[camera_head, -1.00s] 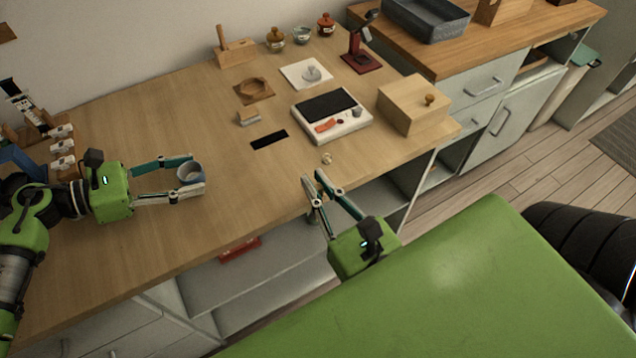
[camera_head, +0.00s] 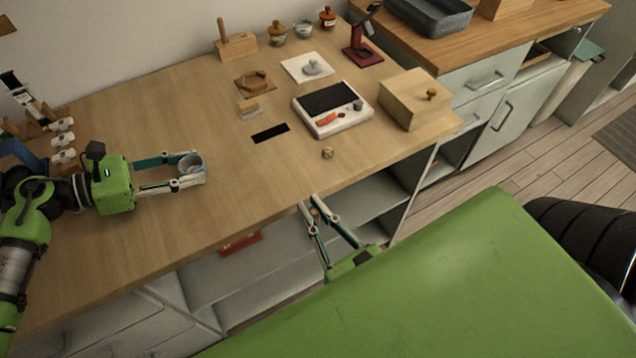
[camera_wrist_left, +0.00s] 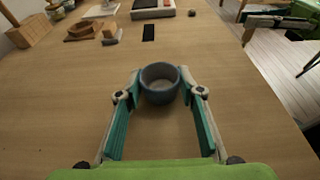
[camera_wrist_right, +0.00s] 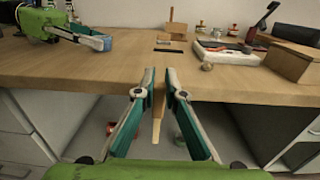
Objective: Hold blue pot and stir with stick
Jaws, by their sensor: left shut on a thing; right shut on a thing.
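The blue pot (camera_head: 190,165) is a small round cup near the left front of the table. My left gripper (camera_head: 193,167) is shut on its sides. The left wrist view shows the pot (camera_wrist_left: 159,84) upright between the fingertips, its inside looking empty. My right gripper (camera_head: 308,203) is just off the table's front edge. In the right wrist view, its fingers (camera_wrist_right: 159,88) are shut on a thin wooden stick (camera_wrist_right: 157,125), which points down below the fingertips. The stick is hardly visible in the head view, and it is apart from the pot.
A small round knob (camera_head: 327,152) lies near the front edge. A white tray with a black panel (camera_head: 340,121) and a wooden box (camera_head: 415,103) stand to the right. Small jars (camera_head: 304,30) are at the back. The table between pot and tray is mostly clear, except a black strip (camera_head: 270,132).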

